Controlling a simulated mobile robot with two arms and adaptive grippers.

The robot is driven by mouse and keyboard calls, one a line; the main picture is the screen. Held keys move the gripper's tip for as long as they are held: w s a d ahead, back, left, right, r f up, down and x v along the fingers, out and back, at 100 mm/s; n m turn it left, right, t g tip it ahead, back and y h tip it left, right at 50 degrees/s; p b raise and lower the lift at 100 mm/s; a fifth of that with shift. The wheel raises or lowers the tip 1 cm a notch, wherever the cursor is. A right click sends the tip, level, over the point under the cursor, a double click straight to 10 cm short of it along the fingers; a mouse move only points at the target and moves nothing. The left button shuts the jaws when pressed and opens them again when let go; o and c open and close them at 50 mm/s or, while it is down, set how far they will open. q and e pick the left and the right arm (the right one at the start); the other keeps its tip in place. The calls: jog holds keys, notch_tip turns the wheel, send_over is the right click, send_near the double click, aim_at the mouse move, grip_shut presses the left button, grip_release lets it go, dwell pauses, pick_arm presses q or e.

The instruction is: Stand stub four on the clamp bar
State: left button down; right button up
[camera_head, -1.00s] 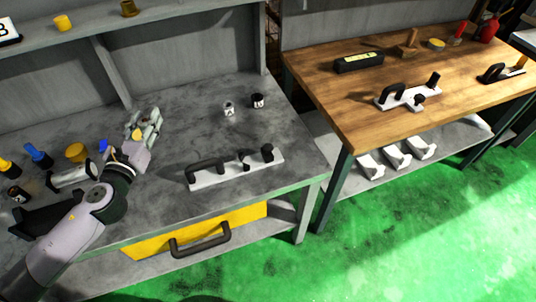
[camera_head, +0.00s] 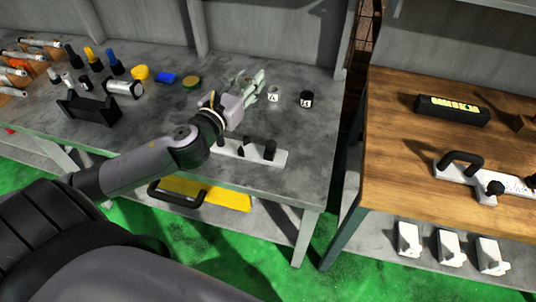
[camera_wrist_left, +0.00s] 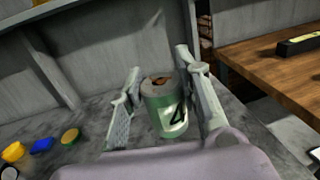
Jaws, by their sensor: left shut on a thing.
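Stub four (camera_wrist_left: 165,112), a green cylinder with a white label reading 4 and a brown spot on top, is between the fingers of my left gripper in the left wrist view. My left gripper (camera_head: 248,90) is shut on it above the grey bench; in the head view the fingers largely hide the stub. A white bar with black knobs (camera_head: 276,156), probably the clamp bar, lies on the bench nearer the front edge; my wrist covers its left part. A similar white bar with a black handle (camera_head: 510,183) lies on the wooden table. My right gripper is out of view.
A white stub (camera_head: 273,95) and a black stub (camera_head: 306,99) stand just right of my left gripper. A yellow lid (camera_head: 140,72), a blue block (camera_head: 166,78) and a black holder (camera_head: 88,107) are at left. A bench wall (camera_head: 270,35) rises behind.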

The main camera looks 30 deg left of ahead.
pick_arm(q)
notch_tip(320, 180, down, 16)
jog(key=b, duration=0.5)
jog(key=shift+s+a+f, duration=0.1)
jog(key=shift+a+f, duration=0.05)
jog(key=shift+f, duration=0.05)
jog(key=shift+f+b, duration=0.85)
jog(key=shift+f, duration=0.9)
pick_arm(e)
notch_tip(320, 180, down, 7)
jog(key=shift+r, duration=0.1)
pick_arm(q)
jog(key=shift+f, duration=0.15)
jog(key=c, duration=1.4)
grip_release()
jog(key=shift+f, duration=0.1)
jog(key=shift+c, duration=0.2)
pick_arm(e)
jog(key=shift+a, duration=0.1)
